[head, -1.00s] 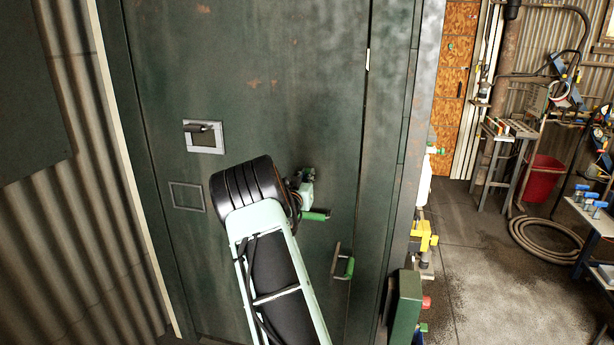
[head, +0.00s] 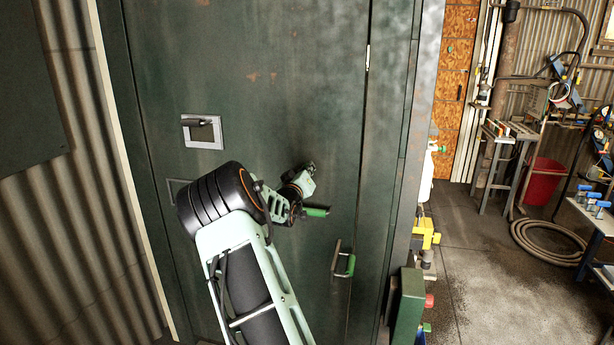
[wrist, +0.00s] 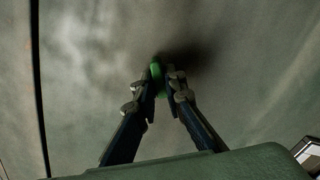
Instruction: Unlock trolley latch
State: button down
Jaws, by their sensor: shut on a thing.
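A large dark green steel door fills the middle of the head view. A latch lever with a green grip (head: 317,211) sticks out to the right beside my wrist, roughly level. In the wrist view, my gripper (wrist: 163,82) is shut, with its two dark fingers around a green grip end (wrist: 156,70) in front of the door surface. My arm hides the latch's mount and most of my fingers in the head view. No trolley can be made out.
A framed plate with a dark handle (head: 203,131) sits on the door's upper left. A green box (head: 409,300) and yellow fitting (head: 425,233) stand right of the door. Floor further right is partly open.

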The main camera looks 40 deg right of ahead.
jog(key=n+b, duration=0.2)
jog(key=n, duration=0.3)
jog(key=shift+n, duration=0.3)
jog(key=n+b, duration=0.2)
jog(key=n, duration=0.2)
jog(key=shift+r+n+b, duration=0.1)
jog(key=shift+n+b, duration=0.7)
jog(key=shift+n, duration=0.3)
jog(key=c, duration=2)
grip_release()
jog(key=v, duration=1.2)
jog(key=shift+s, duration=0.1)
